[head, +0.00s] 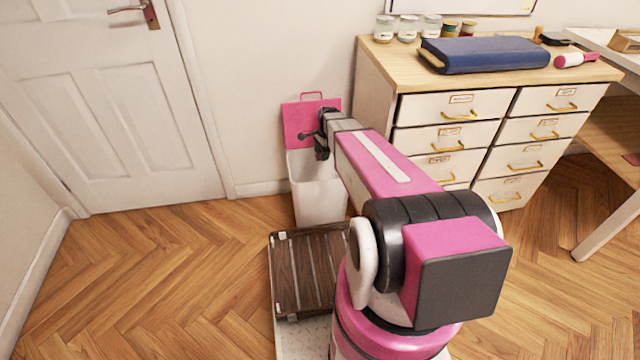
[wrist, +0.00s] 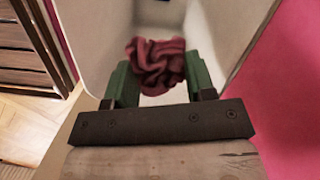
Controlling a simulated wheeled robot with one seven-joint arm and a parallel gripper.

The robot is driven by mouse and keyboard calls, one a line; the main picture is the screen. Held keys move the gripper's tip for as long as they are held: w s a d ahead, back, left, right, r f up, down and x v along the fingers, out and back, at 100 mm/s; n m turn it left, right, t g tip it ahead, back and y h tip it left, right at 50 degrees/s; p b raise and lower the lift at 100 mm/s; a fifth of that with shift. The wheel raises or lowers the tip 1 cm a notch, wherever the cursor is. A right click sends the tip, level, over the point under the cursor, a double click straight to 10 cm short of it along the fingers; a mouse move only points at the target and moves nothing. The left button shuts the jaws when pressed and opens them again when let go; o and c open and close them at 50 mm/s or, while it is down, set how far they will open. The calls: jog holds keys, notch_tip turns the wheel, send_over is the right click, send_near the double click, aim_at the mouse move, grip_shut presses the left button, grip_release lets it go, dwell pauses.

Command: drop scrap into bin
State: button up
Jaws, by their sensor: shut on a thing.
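The scrap (wrist: 155,65) is a crumpled dark red cloth. In the wrist view my gripper (wrist: 157,78) has its green fingers shut on it. The bin (head: 318,200) is white with a pink lid (head: 301,122) standing open against the wall behind it. In the head view my gripper (head: 321,148) is over the bin's mouth, and the scrap cannot be made out there. In the wrist view the pale bin walls (wrist: 225,30) lie around and beyond the scrap.
A drawer cabinet (head: 450,138) stands right of the bin, with a blue folded case (head: 485,54) and jars (head: 408,28) on top. A white door (head: 100,100) is at the left. The wooden floor (head: 150,270) at the left is clear.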

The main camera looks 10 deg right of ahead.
jog(key=shift+f, duration=1.5)
jog(key=o, duration=1)
jog(key=shift+c, duration=0.2)
jog(key=shift+r, duration=0.15)
jog(key=r, duration=0.3)
jog(key=d+r, duration=0.1)
jog(key=r, duration=0.6)
jog(key=shift+w+d+r, duration=0.25)
